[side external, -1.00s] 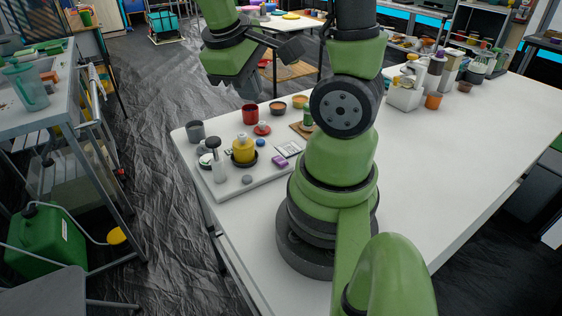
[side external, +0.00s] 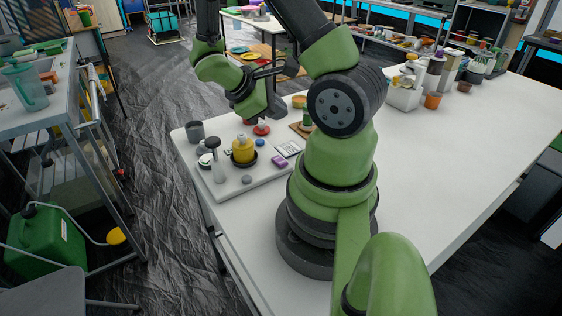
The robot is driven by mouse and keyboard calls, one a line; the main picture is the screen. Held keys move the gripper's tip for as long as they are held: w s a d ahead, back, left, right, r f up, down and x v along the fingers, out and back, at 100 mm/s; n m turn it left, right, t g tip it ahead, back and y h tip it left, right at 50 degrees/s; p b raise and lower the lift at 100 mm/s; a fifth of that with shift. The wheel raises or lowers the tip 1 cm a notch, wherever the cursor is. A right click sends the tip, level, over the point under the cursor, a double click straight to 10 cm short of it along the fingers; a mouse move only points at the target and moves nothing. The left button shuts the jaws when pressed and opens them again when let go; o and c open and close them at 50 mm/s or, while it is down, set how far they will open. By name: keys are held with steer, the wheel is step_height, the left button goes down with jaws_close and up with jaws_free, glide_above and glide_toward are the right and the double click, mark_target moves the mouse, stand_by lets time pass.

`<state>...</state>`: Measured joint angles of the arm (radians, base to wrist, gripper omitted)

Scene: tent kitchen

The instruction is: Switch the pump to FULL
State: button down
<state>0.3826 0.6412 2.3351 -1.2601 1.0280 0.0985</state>
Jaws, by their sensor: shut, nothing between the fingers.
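A pale grey board (side external: 217,191) lies on the near left part of the white table. On it stands a yellow knob-like part (side external: 243,151) with a pale top on a dark round base. A small red part (side external: 262,128) sits behind it, with a blue button (side external: 260,142) between. No pump or FULL mark can be read at this size. My gripper (side external: 263,115) is above the far side of the board, close over the red part. It looks shut and empty; its fingertips are hard to see, and it hides most of a red cup (side external: 249,121).
White containers (side external: 405,94) stand at the back right. The table's right side is clear.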

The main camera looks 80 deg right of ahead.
mark_target(281, 162)
steer(key=shift+s+a+f, duration=0.15)
steer(key=shift+f, duration=1.3)
steer(key=shift+s+a+f, duration=0.15)
steer(key=shift+a+f, duration=0.05)
steer(key=shift+f, duration=1.25)
steer(key=shift+s+a+f, duration=0.15)
steer(key=shift+f, duration=1.3)
steer(key=shift+f, duration=0.15)
steer(key=shift+f, duration=0.3)
steer(key=shift+s+f, duration=0.1)
steer(key=shift+f, duration=0.1)
steer(key=shift+r, duration=0.15)
steer(key=shift+r, duration=0.5)
steer(key=shift+r, duration=0.1)
steer(key=shift+w+d+r, duration=0.15)
steer(key=shift+w+r, duration=0.05)
steer(key=shift+r, duration=1)
steer(key=shift+w+d+r, duration=0.15)
steer(key=shift+r, duration=1.05)
